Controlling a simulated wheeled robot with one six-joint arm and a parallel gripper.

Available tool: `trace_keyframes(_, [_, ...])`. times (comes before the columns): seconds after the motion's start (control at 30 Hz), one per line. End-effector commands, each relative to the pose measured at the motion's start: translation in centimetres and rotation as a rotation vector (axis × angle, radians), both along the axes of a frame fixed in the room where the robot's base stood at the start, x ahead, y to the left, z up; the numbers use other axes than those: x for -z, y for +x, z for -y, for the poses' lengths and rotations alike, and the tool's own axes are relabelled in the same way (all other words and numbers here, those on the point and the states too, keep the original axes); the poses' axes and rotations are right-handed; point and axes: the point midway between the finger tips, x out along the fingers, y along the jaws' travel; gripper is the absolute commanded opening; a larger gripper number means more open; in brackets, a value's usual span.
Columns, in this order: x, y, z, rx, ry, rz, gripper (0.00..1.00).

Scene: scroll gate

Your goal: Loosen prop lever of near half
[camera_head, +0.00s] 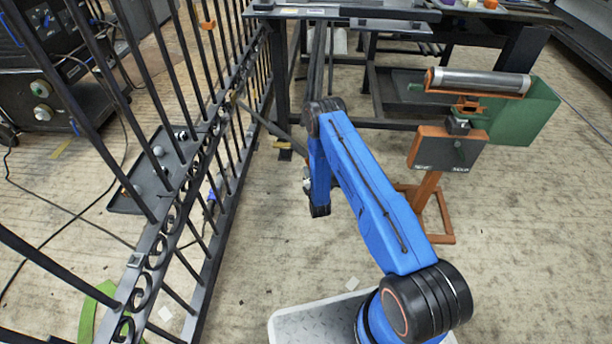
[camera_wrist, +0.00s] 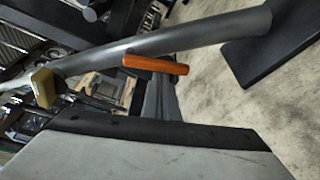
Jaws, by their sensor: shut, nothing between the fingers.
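The black scroll gate (camera_head: 170,215) runs along the left of the head view. A dark slanted prop bar (camera_head: 268,125) reaches from its bars toward the floor, its lower end hidden behind my arm. My gripper (camera_head: 306,184) hangs to the right of the gate, small and partly hidden by my blue arm; it is shut and empty. In the wrist view a thick grey tube (camera_wrist: 190,38) crosses the picture, with an orange lever-like handle (camera_wrist: 155,64) just below it. A yellowish block (camera_wrist: 42,88) is at left. I cannot tell which gate half the handle belongs to.
An orange stand (camera_head: 428,190) with a metal roller and green box is at right. Dark workbenches (camera_head: 345,13) stand at the back. A grey tray (camera_head: 150,178) lies beyond the gate. Floor between gate and stand is mostly clear.

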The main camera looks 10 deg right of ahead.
Motion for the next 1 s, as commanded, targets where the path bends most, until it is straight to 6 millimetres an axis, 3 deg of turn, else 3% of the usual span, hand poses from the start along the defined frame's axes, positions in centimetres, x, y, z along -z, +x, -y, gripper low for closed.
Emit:
trace_keyframes(0.43, [-0.8,-0.5,2.0,0.001,-0.403,-0.130,0.00])
trace_keyframes(1.0, [-2.5,-1.1,3.7,0.000,-0.390,-0.126,0.00])
